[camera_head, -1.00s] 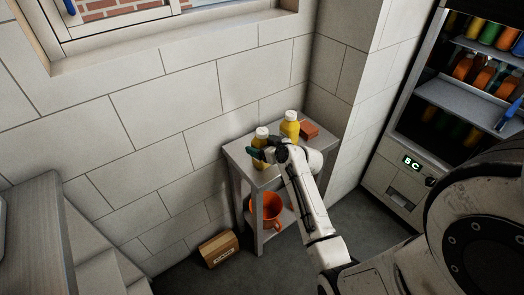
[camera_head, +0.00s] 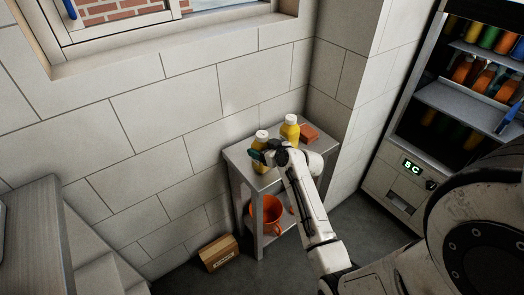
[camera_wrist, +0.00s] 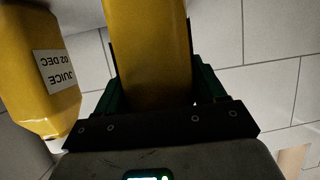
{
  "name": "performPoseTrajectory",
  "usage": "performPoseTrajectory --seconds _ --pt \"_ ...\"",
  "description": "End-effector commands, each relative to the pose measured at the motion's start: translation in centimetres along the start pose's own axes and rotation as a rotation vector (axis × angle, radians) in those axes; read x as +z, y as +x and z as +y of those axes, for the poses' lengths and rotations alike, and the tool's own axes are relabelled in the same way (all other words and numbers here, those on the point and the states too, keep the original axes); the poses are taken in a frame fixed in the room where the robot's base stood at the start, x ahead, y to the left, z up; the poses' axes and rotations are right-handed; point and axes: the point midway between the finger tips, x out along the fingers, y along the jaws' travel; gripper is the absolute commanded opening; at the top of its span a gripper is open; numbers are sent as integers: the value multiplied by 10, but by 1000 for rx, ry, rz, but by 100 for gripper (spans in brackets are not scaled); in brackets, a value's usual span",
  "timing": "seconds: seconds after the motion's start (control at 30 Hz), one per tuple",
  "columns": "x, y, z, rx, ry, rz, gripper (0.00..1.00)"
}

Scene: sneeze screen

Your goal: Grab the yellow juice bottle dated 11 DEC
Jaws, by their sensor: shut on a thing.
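Two yellow juice bottles with white caps are at the small grey side table (camera_head: 240,158). My gripper (camera_head: 258,157) is shut on the left bottle (camera_head: 262,138) in the head view. In the wrist view the fingers (camera_wrist: 155,85) stand on both sides of this held bottle (camera_wrist: 150,45); its label does not show, so its date cannot be read. The other bottle (camera_head: 290,128) stands behind and to the right. In the wrist view this other bottle (camera_wrist: 40,100) is at the left, with an upside-down label reading JUICE 02 DEC. I cannot tell whether the held bottle touches the tabletop.
A reddish-brown block (camera_head: 310,133) lies at the table's back right. An orange pot (camera_head: 266,213) is on the lower shelf. A cardboard box (camera_head: 219,253) is on the floor. A lit vending cabinet (camera_head: 440,110) stands right; tiled wall is close behind the table.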

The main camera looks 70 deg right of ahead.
Motion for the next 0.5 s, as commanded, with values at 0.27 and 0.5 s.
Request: performPoseTrajectory --seconds 0.27,0.5 --pt "-33 -21 0 3 -3 7 22" --pt "-64 -80 -5 2 -4 7 22"
